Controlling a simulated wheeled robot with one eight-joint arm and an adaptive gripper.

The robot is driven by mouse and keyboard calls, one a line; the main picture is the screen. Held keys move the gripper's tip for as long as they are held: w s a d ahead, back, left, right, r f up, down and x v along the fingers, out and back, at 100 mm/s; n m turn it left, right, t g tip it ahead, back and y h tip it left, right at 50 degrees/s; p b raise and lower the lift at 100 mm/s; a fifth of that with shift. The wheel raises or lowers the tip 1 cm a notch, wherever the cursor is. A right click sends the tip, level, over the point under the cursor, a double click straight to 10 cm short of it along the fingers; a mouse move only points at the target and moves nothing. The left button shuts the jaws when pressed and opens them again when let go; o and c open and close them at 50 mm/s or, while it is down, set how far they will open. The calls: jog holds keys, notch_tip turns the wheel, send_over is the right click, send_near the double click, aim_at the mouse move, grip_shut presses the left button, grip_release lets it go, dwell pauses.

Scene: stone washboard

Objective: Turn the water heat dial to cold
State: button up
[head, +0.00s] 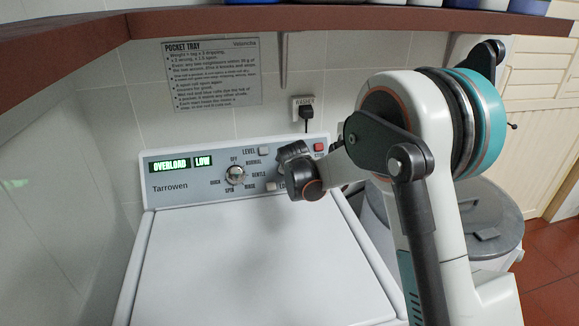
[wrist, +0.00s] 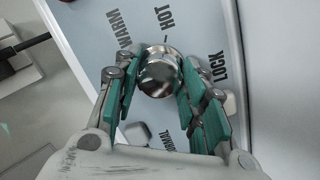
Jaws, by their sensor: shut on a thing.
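The heat dial (wrist: 160,75) is a shiny silver knob on the panel in the wrist view, with the words WARM (wrist: 124,30) and HOT (wrist: 167,18) printed beside it. No word COLD shows, and I cannot read which mark the dial points to. My gripper (wrist: 159,84) has its teal-padded fingers on either side of the knob, shut on it. In the head view my gripper (head: 298,172) is at the right part of the washer's control panel (head: 205,188) and hides the heat dial.
The cycle dial (head: 235,174) is left of my gripper, below displays reading OVERLOAD and LOW. A red button (head: 320,147) and a pale LEVEL button (head: 264,151) are close by. A plug (head: 306,114) hangs behind; a shelf (head: 250,20) crosses above. The washer lid (head: 250,265) is clear.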

jog(key=o, duration=1.1)
jog(key=v, duration=1.2)
